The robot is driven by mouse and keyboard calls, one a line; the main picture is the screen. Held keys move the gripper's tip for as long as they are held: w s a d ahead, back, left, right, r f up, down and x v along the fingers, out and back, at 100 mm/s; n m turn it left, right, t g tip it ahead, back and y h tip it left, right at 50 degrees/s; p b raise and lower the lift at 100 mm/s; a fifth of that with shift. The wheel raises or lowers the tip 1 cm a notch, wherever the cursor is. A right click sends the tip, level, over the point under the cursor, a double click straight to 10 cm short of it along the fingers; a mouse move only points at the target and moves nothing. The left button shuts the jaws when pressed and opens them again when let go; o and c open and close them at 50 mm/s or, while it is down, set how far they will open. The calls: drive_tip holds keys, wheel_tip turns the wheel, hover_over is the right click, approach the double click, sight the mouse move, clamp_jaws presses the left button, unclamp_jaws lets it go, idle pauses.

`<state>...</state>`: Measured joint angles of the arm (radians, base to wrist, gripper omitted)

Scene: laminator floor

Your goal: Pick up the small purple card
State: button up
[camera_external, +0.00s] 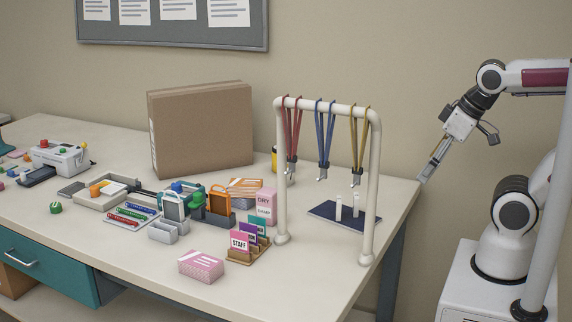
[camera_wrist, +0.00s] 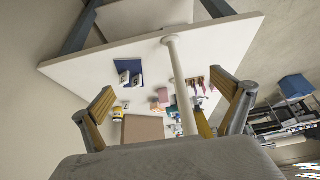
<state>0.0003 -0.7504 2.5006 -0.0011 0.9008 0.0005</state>
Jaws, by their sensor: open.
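The small purple card (camera_external: 250,227) stands upright in a brown card holder (camera_external: 246,259), behind a pink STAFF card (camera_external: 239,241) and in front of a teal card (camera_external: 257,220). Its lower part is hidden by the STAFF card. My gripper (camera_external: 458,160) is open and empty, in the air beyond the table's right edge, far from the card. In the wrist view my gripper (camera_wrist: 163,84) has its fingers spread with nothing between them. I cannot make out the purple card in the wrist view.
A white rack (camera_external: 372,190) with hanging red, blue and yellow lanyards stands between my gripper and the holder. A dark blue mat (camera_external: 322,211) with white upright pieces lies beside it. A pink-and-white box (camera_external: 202,265) and a large cardboard box (camera_external: 203,130) are also on the table.

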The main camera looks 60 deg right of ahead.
drive_tip(key=c, duration=2.4)
drive_tip(key=shift+c, duration=0.2)
drive_tip(key=w+a+f+m+t+y, duration=0.1)
drive_tip(key=w+a+f+m+y, duration=0.15)
drive_tip(key=w+a, duration=0.75)
drive_tip(key=w+a+f+m+t+y, duration=0.15)
drive_tip(key=w+a+f, duration=0.25)
drive_tip(key=w+a, duration=0.6)
drive_tip(key=w+d+f+n+t+h, duration=0.1)
drive_tip(key=w+d+f+t+h, duration=0.1)
drive_tip(key=w+f, duration=0.3)
drive_tip(key=w+d+f+t+h, duration=0.3)
drive_tip(key=w+f+t+h, duration=0.2)
drive_tip(key=w, duration=0.2)
drive_tip(key=shift+w+f+n, duration=0.2)
drive_tip(key=shift+f+n, duration=0.1)
drive_tip(key=shift+n, duration=0.1)
